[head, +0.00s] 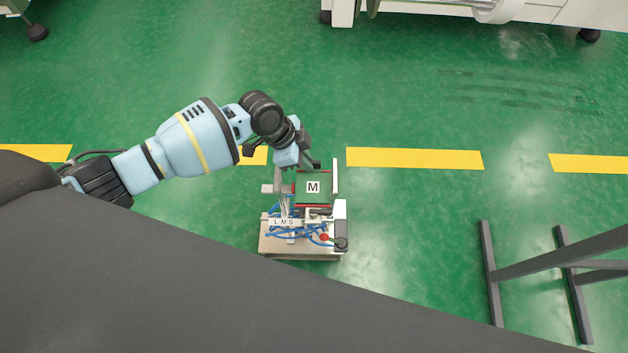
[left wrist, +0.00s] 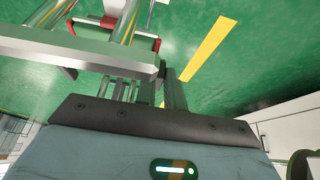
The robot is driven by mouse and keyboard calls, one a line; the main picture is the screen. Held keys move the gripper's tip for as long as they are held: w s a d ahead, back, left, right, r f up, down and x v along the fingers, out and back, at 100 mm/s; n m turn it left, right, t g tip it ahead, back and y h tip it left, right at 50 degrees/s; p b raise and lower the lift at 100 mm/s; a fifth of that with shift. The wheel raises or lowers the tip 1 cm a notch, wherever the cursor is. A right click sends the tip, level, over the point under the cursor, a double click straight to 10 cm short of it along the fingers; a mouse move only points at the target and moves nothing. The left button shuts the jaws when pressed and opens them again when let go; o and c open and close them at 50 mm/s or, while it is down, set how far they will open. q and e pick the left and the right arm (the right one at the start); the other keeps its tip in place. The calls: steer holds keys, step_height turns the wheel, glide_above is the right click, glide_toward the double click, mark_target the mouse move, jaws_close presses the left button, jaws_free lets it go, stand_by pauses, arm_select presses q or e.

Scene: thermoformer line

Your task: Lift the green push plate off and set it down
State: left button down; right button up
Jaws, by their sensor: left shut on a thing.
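The green push plate (head: 322,199) shows in the head view as a green square with a white "M" label, on top of a small device with red trim. My left gripper (head: 312,165) reaches in from the left and is shut at the plate's far edge. In the left wrist view the gripper's fingers (left wrist: 168,88) show beyond the dark wrist bracket, beside the end of a pale bar. The exact grip contact is hidden. My right gripper is not in view.
The device's pale base (head: 290,247) carries blue hoses, a label "LMS" and a red knob (head: 324,237). A dark grey frame (head: 540,258) stands to the right. Green floor with yellow dashes (head: 414,158) is open around the device. White machinery (head: 560,12) stands at the back.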

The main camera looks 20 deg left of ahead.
arm_select(q)
steer(key=shift+r, duration=0.2)
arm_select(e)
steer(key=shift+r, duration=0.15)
